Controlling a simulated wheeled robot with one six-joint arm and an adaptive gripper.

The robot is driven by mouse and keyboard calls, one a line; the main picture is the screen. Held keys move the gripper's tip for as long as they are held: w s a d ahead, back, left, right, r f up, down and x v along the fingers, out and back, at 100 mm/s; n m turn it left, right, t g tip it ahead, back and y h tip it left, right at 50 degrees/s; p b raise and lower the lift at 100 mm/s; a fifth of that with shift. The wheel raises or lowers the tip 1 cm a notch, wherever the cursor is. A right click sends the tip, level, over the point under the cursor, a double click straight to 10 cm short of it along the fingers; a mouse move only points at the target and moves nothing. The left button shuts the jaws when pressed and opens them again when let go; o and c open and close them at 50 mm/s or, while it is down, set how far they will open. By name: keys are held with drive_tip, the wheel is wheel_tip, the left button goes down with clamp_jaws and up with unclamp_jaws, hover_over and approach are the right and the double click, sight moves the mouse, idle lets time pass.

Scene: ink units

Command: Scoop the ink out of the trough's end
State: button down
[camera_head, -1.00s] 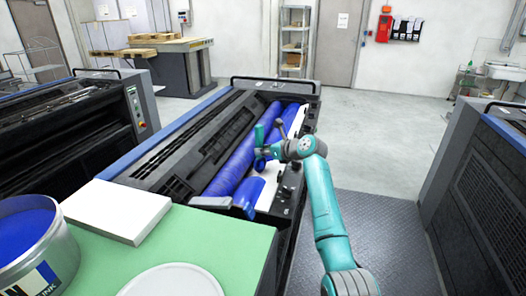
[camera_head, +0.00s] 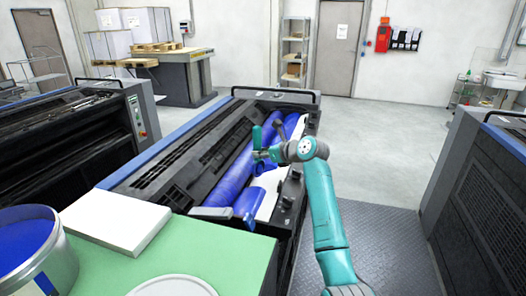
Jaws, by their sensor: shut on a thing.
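The ink trough (camera_head: 229,181) is a long blue-coated channel running along the open press unit, with blue ink in it. My gripper (camera_head: 263,155) is above the trough's right side and is shut on a green-handled tool (camera_head: 257,137), held about upright. The tool's lower end is hidden or merges with the blue below, so I cannot tell whether it touches the ink. A blue piece (camera_head: 248,204) shows at the trough's near end, beside a pale grey flat part (camera_head: 209,213).
A green-topped table (camera_head: 190,250) at the near left bears an open ink tin (camera_head: 62,272), a white block (camera_head: 118,222) and a round pale lid (camera_head: 172,287). Another press unit (camera_head: 490,180) stands at right. The grey floor plate (camera_head: 385,235) is clear.

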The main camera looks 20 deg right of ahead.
drive_tip(key=s+a+f, duration=0.3)
drive_tip(key=s+a, duration=0.5)
drive_tip(key=s, duration=0.2)
drive_tip(key=shift+s+a, duration=0.2)
drive_tip(key=shift+s, duration=0.05)
idle(0.8)
drive_tip(key=shift+f, duration=0.75)
idle(0.8)
wheel_tip(320, 180, up, 11)
drive_tip(key=shift+f, duration=0.15)
idle(0.8)
